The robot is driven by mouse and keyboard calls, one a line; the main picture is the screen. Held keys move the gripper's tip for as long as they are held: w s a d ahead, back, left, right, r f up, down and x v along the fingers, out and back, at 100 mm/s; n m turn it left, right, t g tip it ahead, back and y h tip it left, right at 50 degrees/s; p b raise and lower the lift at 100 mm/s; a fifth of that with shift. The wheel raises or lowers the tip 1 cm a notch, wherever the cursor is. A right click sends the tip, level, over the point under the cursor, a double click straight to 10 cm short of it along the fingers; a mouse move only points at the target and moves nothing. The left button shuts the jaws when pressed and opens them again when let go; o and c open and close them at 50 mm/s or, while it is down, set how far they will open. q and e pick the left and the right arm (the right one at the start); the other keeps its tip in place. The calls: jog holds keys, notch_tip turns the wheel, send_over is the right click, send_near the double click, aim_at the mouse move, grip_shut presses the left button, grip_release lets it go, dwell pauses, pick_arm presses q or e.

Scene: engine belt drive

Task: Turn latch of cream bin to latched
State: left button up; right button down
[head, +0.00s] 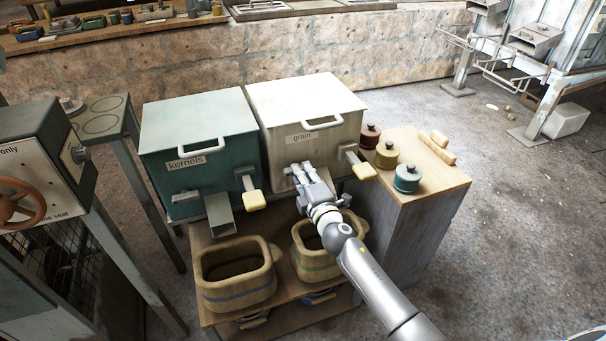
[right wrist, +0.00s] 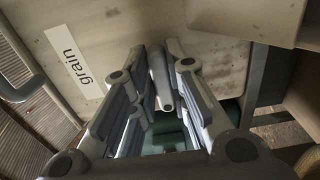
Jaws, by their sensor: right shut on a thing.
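The cream bin (head: 305,95), labelled "grain", stands beside the teal bin on the wooden stand. My right gripper (head: 301,173) is at the lower left of its front face, below the label. In the right wrist view my right gripper (right wrist: 163,85) has its fingers close together around a narrow grey piece (right wrist: 160,78), which looks like the latch. The fingers cover most of it, so its turned position cannot be told. The bin's front face (right wrist: 115,40) fills the upper part of that view. My left gripper is not in view.
The cream bin's lever with a yellow knob (head: 362,168) is right of my gripper. The teal bin (head: 200,135) is to the left. Two tan tubs (head: 236,292) stand below. Several lidded pots, including a teal one (head: 406,179), sit on the right cabinet.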

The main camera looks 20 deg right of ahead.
dwell(0.4)
jog(key=c, duration=1.4)
grip_release()
jog(key=shift+a, duration=0.1)
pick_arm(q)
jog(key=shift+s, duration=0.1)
pick_arm(e)
jog(key=s, duration=1.2)
jog(key=shift+d, duration=0.25)
